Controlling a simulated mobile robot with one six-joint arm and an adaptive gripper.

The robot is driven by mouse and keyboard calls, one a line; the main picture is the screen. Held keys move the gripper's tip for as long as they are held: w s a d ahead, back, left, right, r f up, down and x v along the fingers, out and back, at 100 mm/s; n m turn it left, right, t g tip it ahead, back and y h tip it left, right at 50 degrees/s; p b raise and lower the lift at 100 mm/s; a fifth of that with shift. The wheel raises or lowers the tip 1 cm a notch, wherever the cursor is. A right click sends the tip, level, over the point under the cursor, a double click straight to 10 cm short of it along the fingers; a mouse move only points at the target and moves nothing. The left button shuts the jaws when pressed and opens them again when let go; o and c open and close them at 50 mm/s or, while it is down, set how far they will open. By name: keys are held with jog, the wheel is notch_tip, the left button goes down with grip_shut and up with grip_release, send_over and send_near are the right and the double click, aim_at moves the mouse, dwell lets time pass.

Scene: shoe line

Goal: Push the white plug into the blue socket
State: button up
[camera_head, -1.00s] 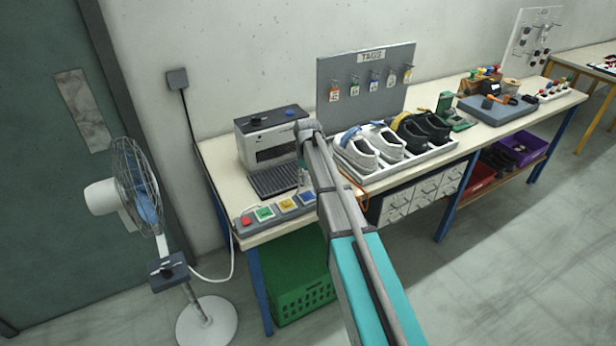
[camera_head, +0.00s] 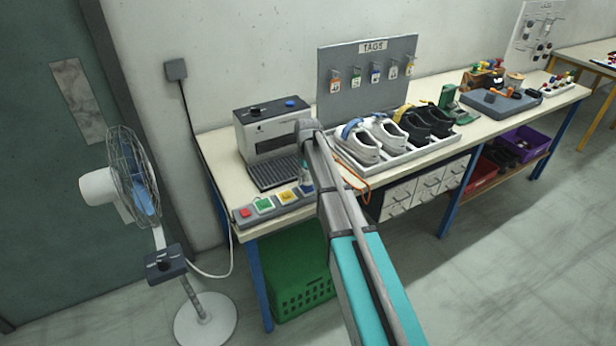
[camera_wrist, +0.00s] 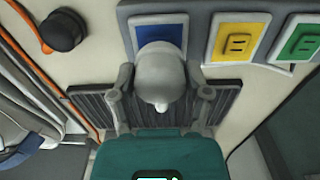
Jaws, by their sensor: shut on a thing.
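In the wrist view the white plug (camera_wrist: 161,74) is between the two fingers of my gripper (camera_wrist: 161,92), which is shut on it. The blue socket (camera_wrist: 160,32) lies straight ahead of the plug, which covers its near part in this view. I cannot tell how far the plug is from the socket or in it. In the head view my gripper (camera_head: 306,175) is over the blue end of the grey socket strip (camera_head: 273,214), and it and the arm hide most of the blue socket. The plug is not clear there.
Yellow (camera_head: 287,197), green (camera_head: 264,205) and red (camera_head: 245,213) sockets lie beside the blue one. A machine (camera_head: 270,133) with a ribbed tray (camera_head: 273,175) stands behind the strip. A shoe tray (camera_head: 400,155) is to the right. A dark round knob (camera_wrist: 63,30) and an orange cable are nearby.

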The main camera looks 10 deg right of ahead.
jog(key=shift+f+b, duration=0.6)
jog(key=shift+f, duration=0.2)
jog(key=shift+f+b, duration=0.7)
dwell(2.5)
jog(key=o, duration=1.4)
jog(key=shift+r, duration=0.15)
notch_tip(320, 180, up, 7)
jog(key=p, duration=0.7)
jog(key=shift+d+f+m, duration=0.1)
jog(key=shift+f+m, duration=0.3)
jog(key=shift+m, duration=0.1)
jog(key=shift+s+d+f+b, duration=0.1)
jog(key=shift+b, duration=0.25)
